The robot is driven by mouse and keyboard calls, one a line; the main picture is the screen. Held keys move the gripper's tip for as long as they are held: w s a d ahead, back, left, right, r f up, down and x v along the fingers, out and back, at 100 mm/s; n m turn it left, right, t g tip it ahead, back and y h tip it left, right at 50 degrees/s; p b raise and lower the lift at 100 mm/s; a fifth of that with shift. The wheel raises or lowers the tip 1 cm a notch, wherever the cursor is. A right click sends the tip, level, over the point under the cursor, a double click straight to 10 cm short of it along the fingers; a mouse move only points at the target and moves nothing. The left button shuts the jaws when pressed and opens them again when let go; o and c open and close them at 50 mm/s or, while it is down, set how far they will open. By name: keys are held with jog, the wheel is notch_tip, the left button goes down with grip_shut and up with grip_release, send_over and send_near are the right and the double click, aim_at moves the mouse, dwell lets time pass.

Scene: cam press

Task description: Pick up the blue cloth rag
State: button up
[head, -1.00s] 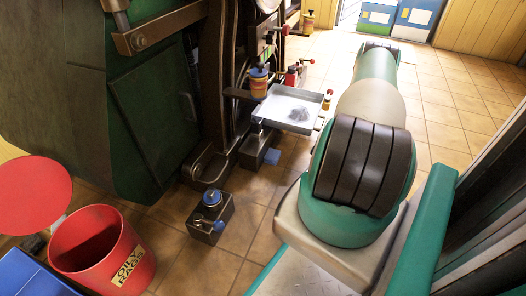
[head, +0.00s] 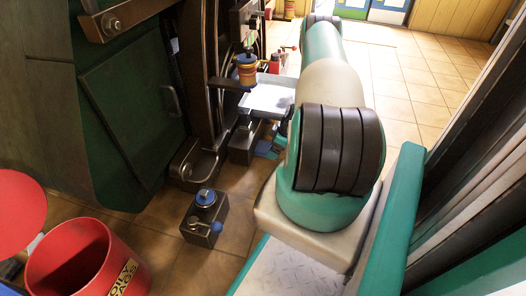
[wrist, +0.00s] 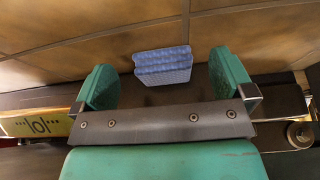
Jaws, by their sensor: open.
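The blue cloth rag (wrist: 163,66) looks folded, with a ribbed front edge, and lies on the brown tiled floor. In the wrist view it shows between the two teal fingers of my gripper (wrist: 164,80). The fingers are open, with a gap on each side of the rag, and do not appear to touch it. In the head view only a small part of the rag (head: 266,154) shows beside the machine's foot, with teal parts of my gripper close by. My arm hides the rest.
A red oily rags bin (head: 75,258) stands at the lower left. A metal tray (head: 268,98) juts from the green machine above the rag. Open tiled floor lies at the right back.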

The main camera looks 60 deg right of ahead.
aim_at(266, 146)
jog(key=w, duration=0.1)
jog(key=w+b, duration=0.1)
jog(key=w+a, duration=0.1)
jog(key=shift+w+f, duration=0.2)
jog(key=shift+f, duration=0.05)
jog(key=shift+w+f+b, duration=0.1)
jog(key=shift+f+b, duration=0.25)
jog(key=shift+b, duration=0.5)
jog(key=c, duration=1)
jog(key=shift+o, duration=0.2)
jog(key=shift+r, duration=0.1)
jog(key=shift+p+v, duration=0.8)
jog(key=shift+p, duration=0.45)
jog(key=r+p, duration=0.1)
jog(key=r, duration=0.1)
jog(key=r+p, duration=0.4)
jog(key=shift+s, duration=0.4)
jog(key=s+d+p, duration=0.2)
jog(key=s+p, duration=0.1)
jog(key=s, duration=0.6)
jog(key=s+d+p, duration=0.3)
jog(key=s, duration=0.6)
jog(key=shift+d+f, duration=0.15)
jog(key=shift+f, duration=0.15)
